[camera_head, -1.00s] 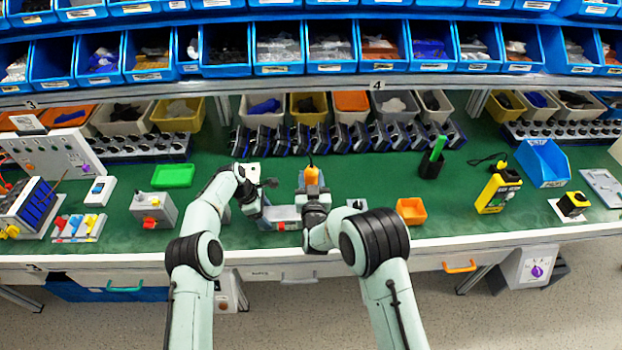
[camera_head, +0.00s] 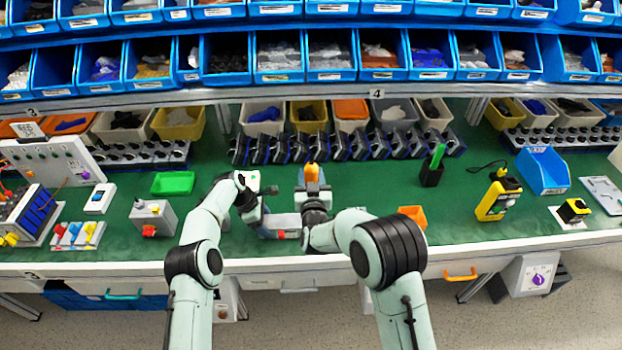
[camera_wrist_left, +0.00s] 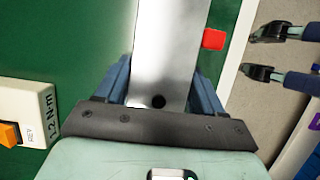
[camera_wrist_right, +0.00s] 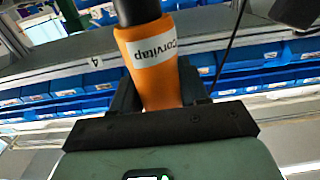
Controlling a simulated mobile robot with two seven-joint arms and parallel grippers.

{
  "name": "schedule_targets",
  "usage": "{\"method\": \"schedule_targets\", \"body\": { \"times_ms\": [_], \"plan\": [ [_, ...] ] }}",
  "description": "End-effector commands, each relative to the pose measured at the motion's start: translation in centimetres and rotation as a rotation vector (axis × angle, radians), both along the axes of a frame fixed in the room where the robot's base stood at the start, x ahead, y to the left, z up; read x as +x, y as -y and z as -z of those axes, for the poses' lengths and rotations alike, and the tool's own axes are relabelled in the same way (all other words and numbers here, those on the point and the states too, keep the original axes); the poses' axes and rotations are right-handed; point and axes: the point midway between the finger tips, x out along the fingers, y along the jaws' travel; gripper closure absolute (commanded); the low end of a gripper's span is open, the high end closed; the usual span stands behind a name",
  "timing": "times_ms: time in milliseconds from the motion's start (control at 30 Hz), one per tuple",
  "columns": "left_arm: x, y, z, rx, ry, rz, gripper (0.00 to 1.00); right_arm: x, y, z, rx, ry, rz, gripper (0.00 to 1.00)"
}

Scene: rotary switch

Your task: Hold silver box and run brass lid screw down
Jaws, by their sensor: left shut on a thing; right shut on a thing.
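The silver box (camera_head: 284,221) lies on the green bench near its front edge. It also shows as a bare metal face (camera_wrist_left: 168,50) with a dark round hole and a red part at its side in the left wrist view. My left gripper (camera_head: 264,222) is shut on the box from the left. My right gripper (camera_head: 313,203) is shut on an orange-handled driver (camera_head: 311,174), held upright above the box's right end. Its labelled orange grip (camera_wrist_right: 153,65) fills the middle of the right wrist view. The brass lid screw and the driver's tip are hidden.
An orange bin (camera_head: 414,214) stands close right of my right arm, partly covered by it. A grey switch box (camera_head: 152,216) and a green tray (camera_head: 173,183) are to the left. A row of dark switch units (camera_head: 345,144) lies behind.

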Motion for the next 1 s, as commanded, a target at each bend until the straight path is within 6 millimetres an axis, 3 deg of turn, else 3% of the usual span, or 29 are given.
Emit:
{"method": "schedule_targets", "body": {
  "times_ms": [100,133,200,567,733,1000],
  "plan": [
    [0.1,0.0,-0.1,0.0,0.002,-0.001,0.87,0.0,0.0,-0.2,0.001,0.004,0.0,1.0],
    [0.1,0.0,-0.1,0.0,0.002,-0.001,0.25,0.0,0.0,-0.2,0.001,0.004,0.0,1.0],
    [0.1,0.0,-0.1,0.0,0.002,-0.001,0.03,0.1,0.0,-0.2,0.001,0.004,0.0,1.0],
    [0.1,-0.2,-0.4,0.0,0.002,-0.001,0.02,0.1,0.0,-0.2,0.001,0.005,0.0,1.0],
    [0.1,-1.0,-2.6,0.001,0.005,-0.002,0.02,0.1,0.0,-0.2,0.001,0.005,0.0,1.0],
    [0.1,-3.0,-7.8,0.001,0.005,-0.002,0.02,0.1,0.0,-0.2,0.001,0.005,0.0,1.0]
  ]
}}
